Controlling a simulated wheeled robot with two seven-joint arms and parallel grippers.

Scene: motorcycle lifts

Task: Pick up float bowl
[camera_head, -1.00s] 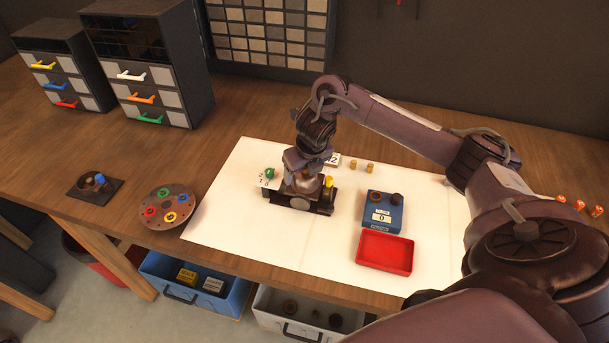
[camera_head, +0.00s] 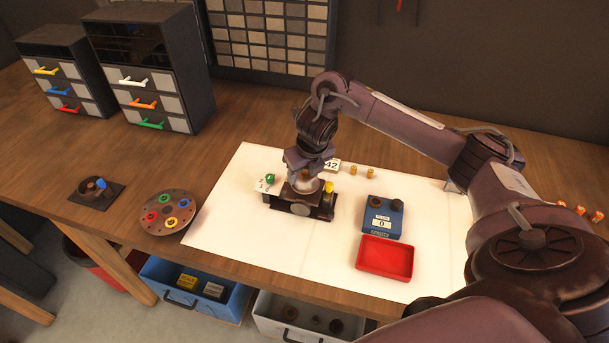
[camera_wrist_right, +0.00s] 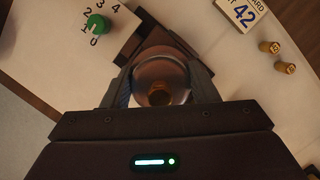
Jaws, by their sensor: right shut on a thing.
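The float bowl (camera_wrist_right: 163,80) is a rounded, glassy-looking cup with a brass-coloured part inside. My right gripper (camera_wrist_right: 162,85) is shut on it, with one finger on each side in the right wrist view. In the head view the right gripper (camera_head: 306,178) is over the dark carburetor block (camera_head: 302,207) on the white mat, and the bowl (camera_head: 305,184) shows just under the fingers. I cannot tell whether the bowl still touches the block. My left gripper is not in view.
A green knob (camera_head: 269,179) and a yellow knob (camera_head: 328,187) are beside the block. A blue scale box (camera_head: 383,218) and an empty red tray (camera_head: 385,258) stand to the right. A round dish (camera_head: 168,213) with coloured rings lies left. Several small brass pieces (camera_wrist_right: 276,58) lie behind.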

